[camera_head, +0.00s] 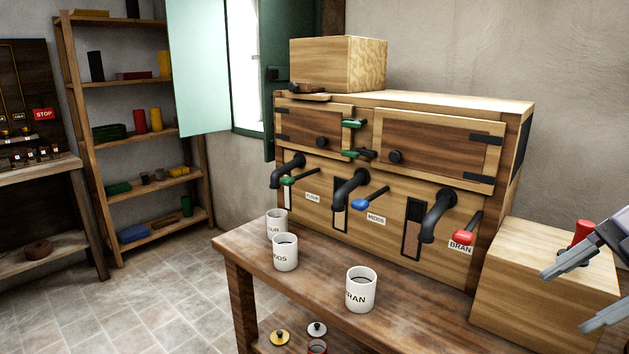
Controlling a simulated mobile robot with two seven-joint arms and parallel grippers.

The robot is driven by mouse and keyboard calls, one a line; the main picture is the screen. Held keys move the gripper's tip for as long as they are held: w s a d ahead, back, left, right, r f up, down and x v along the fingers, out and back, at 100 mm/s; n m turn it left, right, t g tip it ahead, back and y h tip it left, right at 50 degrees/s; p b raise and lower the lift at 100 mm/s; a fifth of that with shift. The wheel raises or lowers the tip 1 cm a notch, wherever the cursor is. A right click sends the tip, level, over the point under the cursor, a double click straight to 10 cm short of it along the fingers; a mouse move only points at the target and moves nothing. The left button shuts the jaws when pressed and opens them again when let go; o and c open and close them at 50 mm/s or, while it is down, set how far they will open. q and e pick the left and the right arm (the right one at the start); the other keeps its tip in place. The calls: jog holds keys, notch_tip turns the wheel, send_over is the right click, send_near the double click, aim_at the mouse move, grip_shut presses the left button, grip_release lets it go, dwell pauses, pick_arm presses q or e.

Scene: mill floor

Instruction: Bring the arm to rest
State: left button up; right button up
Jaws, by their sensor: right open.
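My right gripper (571,292) shows at the right edge, in front of the wooden box. Its two grey fingers are spread apart with nothing seen between them. Only part of my right arm shows, and my left gripper is out of view. Three white cups stand on the wooden table: the BRAN cup (361,290) at the front right, a cup with a partly seen label (285,253) to its left, and another (276,225) behind that. The wooden mill cabinet (400,222) behind them has three black spouts with green, blue and red levers.
A shelf rack (150,138) and a workbench (40,164) stand at the left. Small lidded items (280,338) sit below the tabletop. The tiled floor at left is clear.

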notch_tip(320, 180, down, 23)
jog(key=d+m+t, duration=0.3)
jog(key=m+t, duration=0.9)
jog(key=s+a+f+m+g+h+p, duration=0.1)
jog(key=s+a+f+m+g+h, duration=0.3)
jog(key=s+a+f+m, duration=0.4)
jog(key=s+a+f+h, duration=0.1)
jog(key=s+a+f, duration=0.2)
jog(key=a+f, duration=0.3)
jog(key=shift+s+a+f, duration=0.3)
jog(key=shift+a+f, duration=0.1)
jog(key=shift+f, duration=0.5)
